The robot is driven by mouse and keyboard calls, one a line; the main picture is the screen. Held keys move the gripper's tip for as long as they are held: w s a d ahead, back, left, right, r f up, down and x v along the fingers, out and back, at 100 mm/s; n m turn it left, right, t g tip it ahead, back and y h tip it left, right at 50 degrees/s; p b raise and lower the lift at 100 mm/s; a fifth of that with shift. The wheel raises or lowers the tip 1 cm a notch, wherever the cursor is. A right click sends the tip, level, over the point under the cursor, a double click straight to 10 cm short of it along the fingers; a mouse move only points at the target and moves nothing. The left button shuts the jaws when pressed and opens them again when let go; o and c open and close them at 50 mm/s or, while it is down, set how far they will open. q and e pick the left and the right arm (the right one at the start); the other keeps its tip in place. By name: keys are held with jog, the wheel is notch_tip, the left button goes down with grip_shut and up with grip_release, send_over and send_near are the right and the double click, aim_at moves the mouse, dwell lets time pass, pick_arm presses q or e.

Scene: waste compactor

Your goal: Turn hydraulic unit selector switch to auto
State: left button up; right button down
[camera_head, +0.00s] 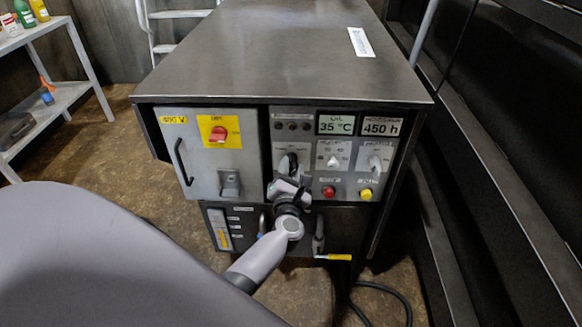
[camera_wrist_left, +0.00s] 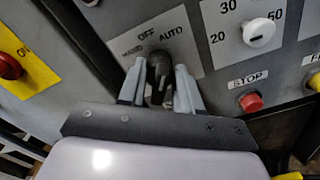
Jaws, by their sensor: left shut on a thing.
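The black selector switch (camera_wrist_left: 158,72) is on the grey front panel of the hydraulic unit (camera_head: 300,135), on a pale plate marked OFF and AUTO, with a third label at left too blurred to read. In the wrist view the knob stands between the two fingers of my left gripper (camera_wrist_left: 160,90), which is shut on it. I cannot tell exactly which mark the knob points to. In the head view my left gripper (camera_head: 287,183) reaches the panel, and the top of the switch (camera_head: 290,160) shows above it.
A red STOP button (camera_wrist_left: 250,102) and a white dial (camera_wrist_left: 259,32) sit right of the switch. A red rotary switch (camera_head: 218,134) on a yellow plate is at left. A door handle (camera_head: 182,162) sticks out there. A shelf (camera_head: 60,100) stands at far left.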

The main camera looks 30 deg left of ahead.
pick_arm(q)
jog(key=shift+m, duration=1.1)
jog(key=o, duration=0.7)
